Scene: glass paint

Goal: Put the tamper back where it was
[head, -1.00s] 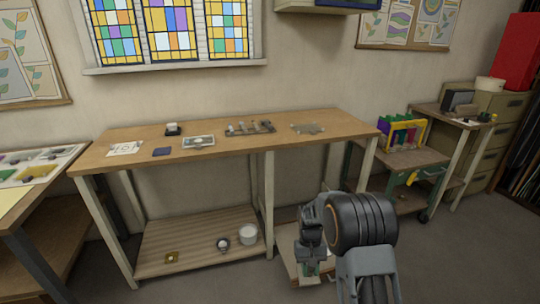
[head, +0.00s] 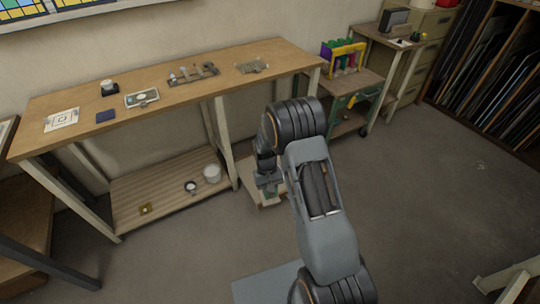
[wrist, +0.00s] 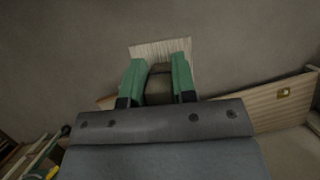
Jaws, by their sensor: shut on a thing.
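My gripper (wrist: 160,75) has green fingers and is shut on a dark grey-brown piece (wrist: 160,88). I take this piece to be the tamper; only part of it shows between the fingers, and the wrist housing hides the rest. In the head view my gripper (head: 268,190) hangs low in front of the workbench, right of its lower shelf, and the held piece cannot be made out there. A pale wooden surface (wrist: 162,47) shows beyond the fingertips in the wrist view.

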